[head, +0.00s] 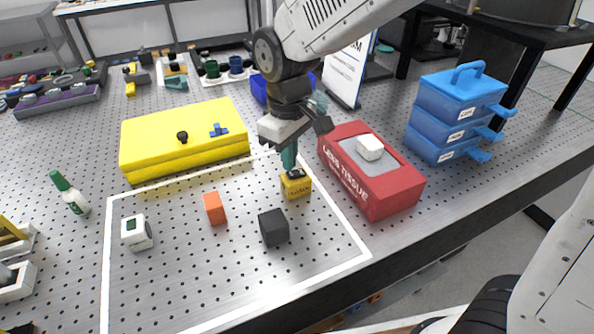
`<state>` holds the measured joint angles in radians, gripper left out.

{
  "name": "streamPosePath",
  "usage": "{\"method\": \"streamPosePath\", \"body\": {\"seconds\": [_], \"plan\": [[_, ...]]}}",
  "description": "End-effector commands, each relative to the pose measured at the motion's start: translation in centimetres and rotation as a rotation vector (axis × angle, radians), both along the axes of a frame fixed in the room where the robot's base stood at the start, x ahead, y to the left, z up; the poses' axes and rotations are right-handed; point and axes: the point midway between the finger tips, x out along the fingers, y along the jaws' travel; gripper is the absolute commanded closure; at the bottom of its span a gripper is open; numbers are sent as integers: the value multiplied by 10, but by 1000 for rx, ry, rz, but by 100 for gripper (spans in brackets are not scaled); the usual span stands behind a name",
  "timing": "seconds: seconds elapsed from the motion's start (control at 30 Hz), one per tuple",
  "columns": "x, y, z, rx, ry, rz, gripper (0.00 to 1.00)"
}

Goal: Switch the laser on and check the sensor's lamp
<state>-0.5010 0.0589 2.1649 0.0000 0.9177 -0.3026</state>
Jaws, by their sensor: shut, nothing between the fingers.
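My gripper (291,169) points down with its fingers together and empty. Its tips are at the top of a small yellow box (296,188) with dark lettering too small to read; I cannot tell whether they touch it. A black cube (273,229), an upright orange block (214,208) and a white box with a dark green patch (136,233) stand apart to the left and front of it, inside a white outline. No label in view tells for certain which is the laser or the sensor. I cannot make out a lit lamp. The gripper hides part of the yellow box's top.
A red tissue box (387,193) stands close to the gripper's right. A large yellow case (184,139) lies behind left, and blue stacked drawers (455,115) stand at the right. A small green-and-white bottle (70,192) is at the left. The outline's front left is clear.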

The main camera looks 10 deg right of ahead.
Motion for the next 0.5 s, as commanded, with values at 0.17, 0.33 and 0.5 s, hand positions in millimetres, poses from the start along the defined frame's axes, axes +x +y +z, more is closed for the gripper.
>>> {"method": "streamPosePath", "body": {"seconds": [0.17, 0.33, 0.5], "plan": [[0, 0, -2, 0, 0, 0, 100], [0, 0, -5, 0, 0, 0, 100], [0, 0, -7, 0, 0, 0, 100]]}}
